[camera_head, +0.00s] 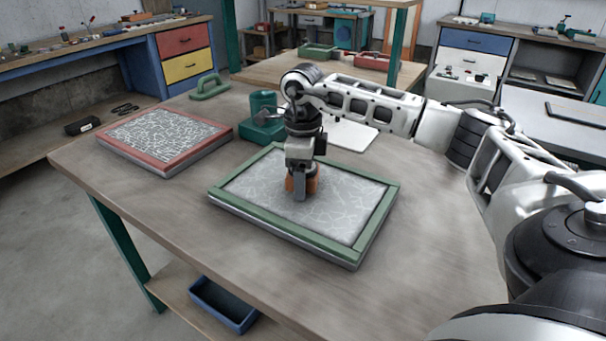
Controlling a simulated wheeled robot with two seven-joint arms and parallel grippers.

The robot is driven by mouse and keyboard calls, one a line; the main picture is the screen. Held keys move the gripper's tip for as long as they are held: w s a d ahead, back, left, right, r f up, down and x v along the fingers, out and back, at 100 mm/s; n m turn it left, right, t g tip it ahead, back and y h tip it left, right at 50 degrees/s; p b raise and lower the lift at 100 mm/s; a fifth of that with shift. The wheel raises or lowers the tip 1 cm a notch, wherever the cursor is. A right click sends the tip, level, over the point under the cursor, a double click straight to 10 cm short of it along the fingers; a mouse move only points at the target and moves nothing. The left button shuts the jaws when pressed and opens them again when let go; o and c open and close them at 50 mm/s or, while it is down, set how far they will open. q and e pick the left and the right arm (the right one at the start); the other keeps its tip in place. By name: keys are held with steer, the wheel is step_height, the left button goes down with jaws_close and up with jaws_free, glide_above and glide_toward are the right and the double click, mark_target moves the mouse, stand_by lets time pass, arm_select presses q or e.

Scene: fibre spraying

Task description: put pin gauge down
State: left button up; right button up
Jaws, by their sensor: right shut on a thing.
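My right gripper (301,192) points straight down over the green-framed panel (353,211), a flat board with a grey, fibre-patterned surface. It is shut on a small orange-brown piece, which I take to be the pin gauge (312,186). The piece is low over the middle of the panel; I cannot tell whether it touches the surface. The fingers and wrist hide much of it. My left gripper is not in view.
A red-framed panel (166,140) with a denser fibre pattern lies at the left of the table (120,200). A green stand (262,118), a green handled tool (209,87) and a white sheet (350,135) lie behind. The front left of the table is clear.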

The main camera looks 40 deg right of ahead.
steer(key=shift+f, duration=0.15)
steer(key=shift+f, duration=0.2)
steer(key=o, duration=1.1)
steer(key=shift+r, duration=0.15)
step_height(320, 180, up, 12)
steer(key=shift+r+b, duration=0.1)
steer(key=shift+b, duration=0.2)
